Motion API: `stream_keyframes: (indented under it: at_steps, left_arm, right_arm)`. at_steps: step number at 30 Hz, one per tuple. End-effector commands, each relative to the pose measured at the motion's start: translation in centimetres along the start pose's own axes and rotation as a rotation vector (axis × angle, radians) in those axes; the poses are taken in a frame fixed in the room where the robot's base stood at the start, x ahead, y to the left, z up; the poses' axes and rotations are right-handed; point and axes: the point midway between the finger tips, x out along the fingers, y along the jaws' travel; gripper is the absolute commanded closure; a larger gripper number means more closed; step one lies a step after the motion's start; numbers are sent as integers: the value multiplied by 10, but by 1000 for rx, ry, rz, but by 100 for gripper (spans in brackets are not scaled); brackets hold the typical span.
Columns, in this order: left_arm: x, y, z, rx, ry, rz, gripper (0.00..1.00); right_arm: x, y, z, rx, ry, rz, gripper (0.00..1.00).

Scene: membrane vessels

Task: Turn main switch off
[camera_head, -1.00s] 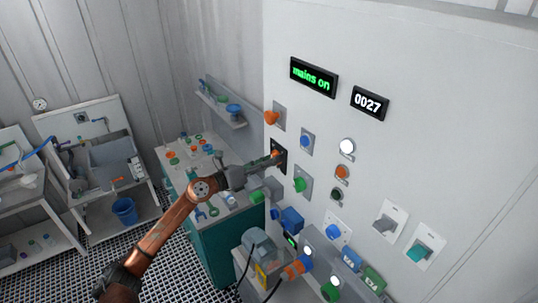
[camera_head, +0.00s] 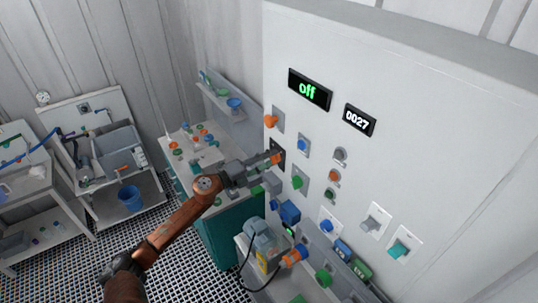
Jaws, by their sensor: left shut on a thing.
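The main switch (camera_head: 277,157) is an orange handle on a dark plate, on the left part of the tall white panel (camera_head: 440,120). My left gripper (camera_head: 270,162) reaches in from the left and is shut on this orange handle; its fingers hide part of the handle and plate. My right gripper is not in view.
Several knobs and buttons sit close around the gripper, such as an orange knob (camera_head: 271,121), a blue button (camera_head: 302,145) and a green knob (camera_head: 297,183). A teal cabinet (camera_head: 222,235) stands below the arm. A counter display (camera_head: 358,119) reads 0027.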

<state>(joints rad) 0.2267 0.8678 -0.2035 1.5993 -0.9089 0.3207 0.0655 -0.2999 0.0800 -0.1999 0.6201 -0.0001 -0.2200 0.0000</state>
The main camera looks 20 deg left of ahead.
Motion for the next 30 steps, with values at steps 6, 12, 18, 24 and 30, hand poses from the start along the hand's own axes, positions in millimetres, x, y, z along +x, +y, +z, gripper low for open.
stream_keyframes:
  at_steps: [6, 12, 18, 24, 30]
  left_arm:
    - [0, -2, 2, -78, -5, -1, 87]
    - [0, -1, 2, -105, -5, -1, 87]
    - [0, -1, 2, -109, -5, -1, 87]
    - [0, -1, 2, -109, -5, -1, 61]
    - [0, 0, 1, -108, -3, -1, 47]
  right_arm:
    - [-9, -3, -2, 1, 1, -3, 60]
    - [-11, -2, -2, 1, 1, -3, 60]
    - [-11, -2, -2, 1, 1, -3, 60]
    - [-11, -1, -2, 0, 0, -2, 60]
    - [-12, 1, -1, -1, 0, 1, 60]
